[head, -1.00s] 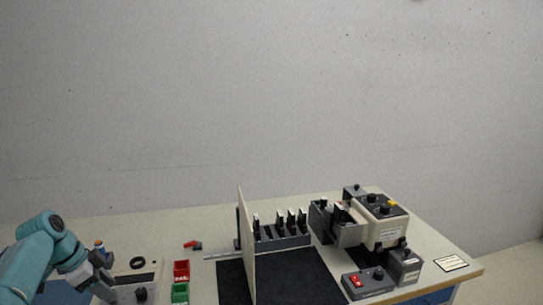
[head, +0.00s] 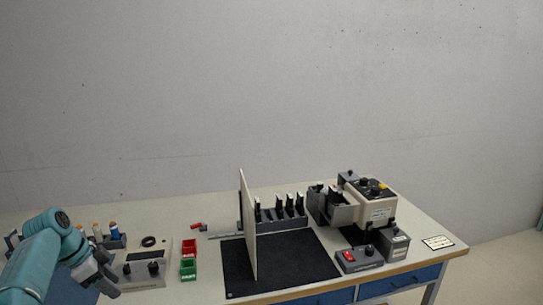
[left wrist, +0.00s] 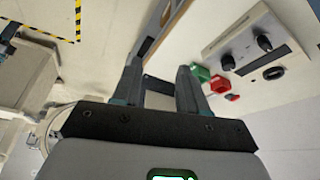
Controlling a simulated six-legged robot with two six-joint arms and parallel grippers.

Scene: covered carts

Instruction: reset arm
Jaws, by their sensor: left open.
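My left arm comes in from the left in the head view, and its gripper (head: 108,283) hangs at the front left of the workbench (head: 205,270), beside a grey control box with black knobs (head: 145,271). In the left wrist view the two dark fingers of my left gripper (left wrist: 160,85) stand apart with nothing held between them. The same control box (left wrist: 250,45) shows at the upper right there, apart from the fingers. My right gripper is in neither view.
A red bin (head: 189,246) and a green bin (head: 188,269) stand right of the control box. An upright pale panel (head: 248,230) rises from a black mat (head: 300,262). Several grey devices, including a beige box (head: 370,205), fill the right side. Yellow-black floor tape (left wrist: 78,20) shows in the wrist view.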

